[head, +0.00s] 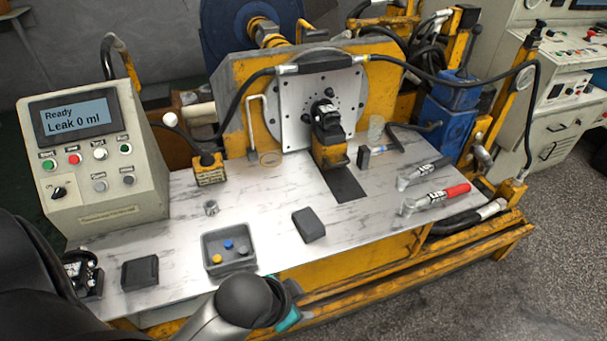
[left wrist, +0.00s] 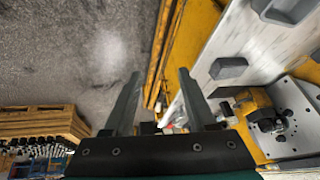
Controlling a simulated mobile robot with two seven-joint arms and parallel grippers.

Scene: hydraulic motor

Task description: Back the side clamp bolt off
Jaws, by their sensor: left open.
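The hydraulic motor (head: 327,118) is a black unit on a yellow bracket (head: 328,152), in front of a grey round-holed plate (head: 290,105). I cannot pick out the side clamp bolt at this size. A pale bent bar (head: 256,122) stands left of the plate. A grey-handled wrench (head: 425,172) and a red-handled wrench (head: 436,199) lie on the bench's right side. My left gripper (left wrist: 160,88) is open and empty in the left wrist view, its fingers over the floor beside the bench edge. In the head view its fingers are hidden behind my wrist. My right gripper is out of view.
A grey tray (head: 229,262) with coloured caps, a dark block (head: 309,225) and a black box (head: 140,273) sit toward the bench's front. A control box (head: 95,155) reads "Leak 0 ml". Hoses arch over the plate. The bench's middle left is mostly clear.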

